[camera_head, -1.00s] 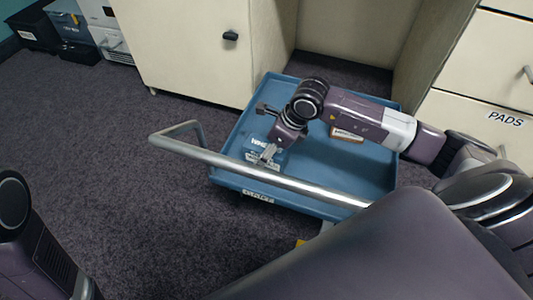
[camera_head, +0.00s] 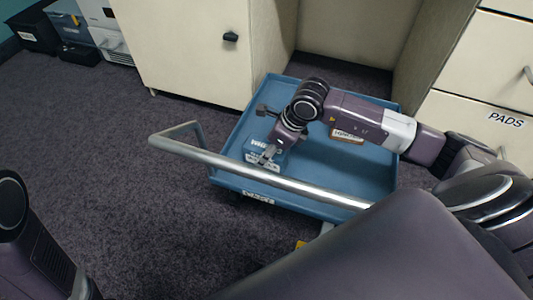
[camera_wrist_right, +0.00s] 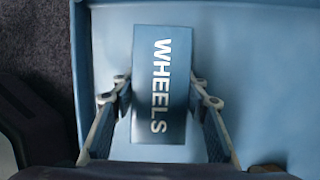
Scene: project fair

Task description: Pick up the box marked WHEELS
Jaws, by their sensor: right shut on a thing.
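The blue box marked WHEELS (camera_wrist_right: 147,60) lies in the blue tray of a cart, label up, in the right wrist view. In the head view the box (camera_head: 256,146) is partly hidden by my right gripper (camera_head: 266,158). In the wrist view the fingers of my right gripper (camera_wrist_right: 161,95) lie along the box's two long sides, shut on it. I cannot tell whether the box is clear of the tray floor. Of my left arm only a link shows at the lower left; its gripper is out of view.
The blue tray (camera_head: 310,173) has a metal handle (camera_head: 270,182) across its near side. A brown labelled box (camera_head: 346,136) lies in it under my right arm. Cream cabinets and a drawer marked PADS (camera_head: 480,125) stand behind. Several boxes (camera_head: 75,27) are at the far left. Carpet at left is clear.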

